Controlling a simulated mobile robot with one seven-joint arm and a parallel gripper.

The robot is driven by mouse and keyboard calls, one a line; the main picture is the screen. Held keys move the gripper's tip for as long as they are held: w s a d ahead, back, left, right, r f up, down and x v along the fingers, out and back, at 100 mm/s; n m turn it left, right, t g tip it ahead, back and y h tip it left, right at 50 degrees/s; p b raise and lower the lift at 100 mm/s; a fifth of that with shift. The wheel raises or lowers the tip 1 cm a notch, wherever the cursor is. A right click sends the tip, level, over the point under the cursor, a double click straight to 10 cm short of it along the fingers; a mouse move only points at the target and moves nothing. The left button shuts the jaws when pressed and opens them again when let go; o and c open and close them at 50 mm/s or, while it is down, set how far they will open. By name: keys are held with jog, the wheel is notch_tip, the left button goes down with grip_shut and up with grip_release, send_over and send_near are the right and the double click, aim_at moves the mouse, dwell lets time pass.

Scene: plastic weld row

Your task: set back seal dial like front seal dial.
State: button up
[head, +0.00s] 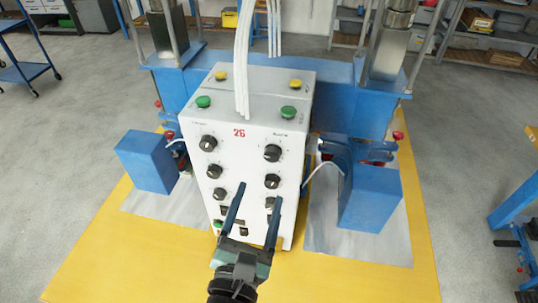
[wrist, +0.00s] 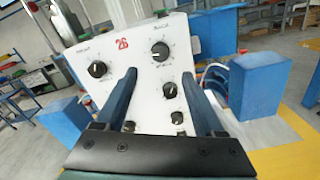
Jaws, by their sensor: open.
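A white control box (head: 240,160) marked with a red 26 carries two columns of black dials. The left column shows a top dial (head: 208,143), a middle dial (head: 214,171) and a lower dial (head: 219,193). The right column shows a top dial (head: 272,153), a middle dial (head: 272,181) and a lower dial (head: 271,203) partly covered by a finger. The labels are too small to read, so I cannot tell which are the seal dials. My gripper (head: 258,192) is open and empty before the lower panel; in the wrist view (wrist: 159,73) its fingers flank the dials.
Green buttons (head: 204,102) and yellow buttons (head: 295,83) sit on the box's upper faces. White cables (head: 243,60) rise from its top. Blue housings stand at left (head: 146,160) and right (head: 370,197). The yellow platform (head: 150,262) has bare room in front.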

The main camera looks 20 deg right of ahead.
aim_at(271, 158)
jog(key=p+x, duration=0.2)
jog(key=x, duration=0.7)
jog(key=shift+w+d, duration=0.25)
grip_shut()
